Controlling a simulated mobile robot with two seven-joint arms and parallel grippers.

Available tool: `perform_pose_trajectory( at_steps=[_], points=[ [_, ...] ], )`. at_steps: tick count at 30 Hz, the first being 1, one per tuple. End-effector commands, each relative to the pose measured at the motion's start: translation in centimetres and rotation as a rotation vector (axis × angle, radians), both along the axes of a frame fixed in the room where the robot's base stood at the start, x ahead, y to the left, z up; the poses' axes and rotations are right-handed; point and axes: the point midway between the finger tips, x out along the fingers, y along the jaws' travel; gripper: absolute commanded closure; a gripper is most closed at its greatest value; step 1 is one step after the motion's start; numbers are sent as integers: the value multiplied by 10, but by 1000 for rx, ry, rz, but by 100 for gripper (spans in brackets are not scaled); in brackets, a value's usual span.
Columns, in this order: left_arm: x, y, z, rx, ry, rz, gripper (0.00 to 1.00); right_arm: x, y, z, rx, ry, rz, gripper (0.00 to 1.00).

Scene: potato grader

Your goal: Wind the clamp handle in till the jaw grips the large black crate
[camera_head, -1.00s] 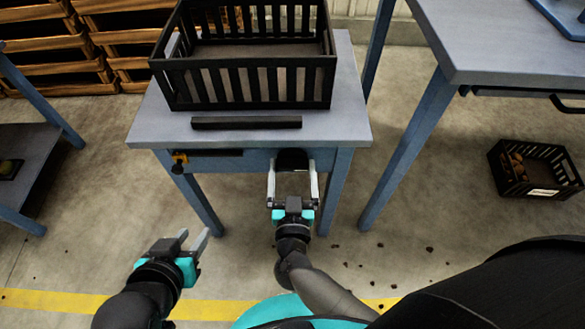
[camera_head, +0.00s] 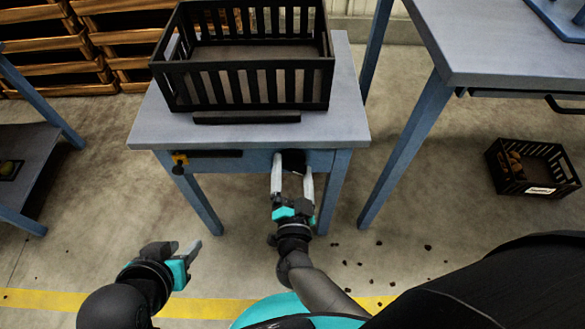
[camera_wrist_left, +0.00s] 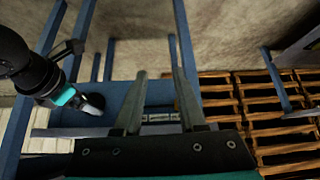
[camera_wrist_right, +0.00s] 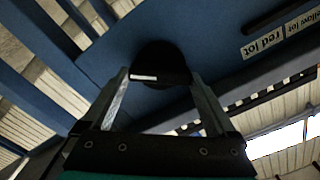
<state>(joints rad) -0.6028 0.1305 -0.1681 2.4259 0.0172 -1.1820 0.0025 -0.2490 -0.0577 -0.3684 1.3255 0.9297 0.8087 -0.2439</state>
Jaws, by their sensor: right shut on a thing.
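The large black crate (camera_head: 245,80) stands on the blue-grey table (camera_head: 345,115) in the head view. The clamp jaw (camera_head: 247,118), a dark bar, lies along the crate's front side, very close to it; I cannot tell whether they touch. The black clamp handle (camera_head: 292,156) is on the table's front apron, and it shows as a round dark knob in the right wrist view (camera_wrist_right: 162,62). My right gripper (camera_head: 292,172) is shut on the handle, its fingers on either side, turned slightly. My left gripper (camera_head: 196,247) is open and empty, low and left of the table front.
A smaller black crate (camera_head: 535,168) with potatoes stands on the floor at right. Another blue table (camera_head: 500,45) is at upper right. Wooden crates (camera_head: 55,45) are stacked behind. Dark bits lie on the floor.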

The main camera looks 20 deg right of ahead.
Motion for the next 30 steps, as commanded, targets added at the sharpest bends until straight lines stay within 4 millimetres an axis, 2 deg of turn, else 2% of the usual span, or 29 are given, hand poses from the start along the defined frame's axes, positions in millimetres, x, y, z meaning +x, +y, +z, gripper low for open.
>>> perform_pose_trajectory(
  at_steps=[11,30],
  points=[
    [5,-6,-1,-18,-38,-7,60,0,-1,-2,347,-98,0,63],
    [23,-35,-3,-120,-247,-42,60,0,-1,-5,927,-266,2,63]
  ],
)
